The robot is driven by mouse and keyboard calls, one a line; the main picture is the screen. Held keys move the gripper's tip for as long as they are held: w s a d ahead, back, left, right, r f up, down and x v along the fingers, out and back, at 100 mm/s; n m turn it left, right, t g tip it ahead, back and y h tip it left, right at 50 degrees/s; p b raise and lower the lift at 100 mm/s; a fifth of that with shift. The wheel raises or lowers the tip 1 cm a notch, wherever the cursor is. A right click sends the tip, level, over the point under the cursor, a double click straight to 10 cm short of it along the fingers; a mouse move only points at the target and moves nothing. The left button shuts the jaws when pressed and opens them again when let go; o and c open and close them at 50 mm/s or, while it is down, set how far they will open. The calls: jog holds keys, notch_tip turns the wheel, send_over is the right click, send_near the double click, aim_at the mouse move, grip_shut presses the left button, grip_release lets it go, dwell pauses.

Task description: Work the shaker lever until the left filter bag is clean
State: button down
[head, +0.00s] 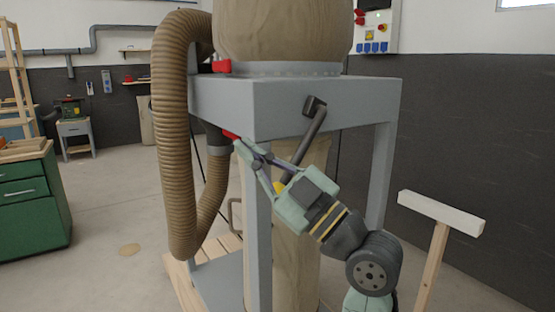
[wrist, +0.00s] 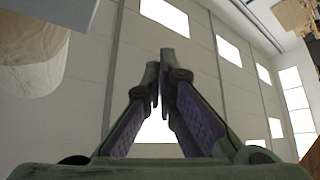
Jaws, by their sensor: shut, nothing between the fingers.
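A large tan filter bag (head: 283,32) rises above a grey metal housing (head: 225,98); its top is cut off, and I cannot tell whether it is the left one. The shaker lever (head: 306,143) hangs from a dark pivot on the housing front and slants down to the left. Its lower end is partly hidden by my gripper; a bit of yellow (head: 279,187) shows there. My gripper (head: 240,145) points up and left, its tips near the front post's top. It is shut and empty, also in the wrist view (wrist: 160,78), where pale rounded shapes fill the upper left.
A ribbed brown hose (head: 172,140) loops down at the left. Red clamps (head: 221,66) sit by the housing. A lower tan bag (head: 296,255) hangs between the grey posts. A pale T-shaped stand (head: 440,213) is at the right, a green cabinet (head: 33,205) at the left.

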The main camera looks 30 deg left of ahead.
jog(key=shift+w+a+f, duration=0.15)
jog(key=shift+w+f, duration=0.45)
jog(key=shift+f, duration=0.15)
jog(key=shift+w+a+f, duration=0.1)
jog(key=shift+w+f, duration=0.5)
jog(key=shift+f, duration=0.15)
jog(key=shift+f, duration=0.15)
jog(key=w+d+f+n+g+h+b, duration=0.4)
jog(key=w+f+n+b, duration=0.6)
jog(key=b, duration=0.5)
jog(key=shift+w+d+f+h+b, duration=0.15)
jog(key=shift+w+d+h+b, duration=0.15)
jog(key=shift+w+h, duration=0.2)
jog(key=shift+a, duration=0.1)
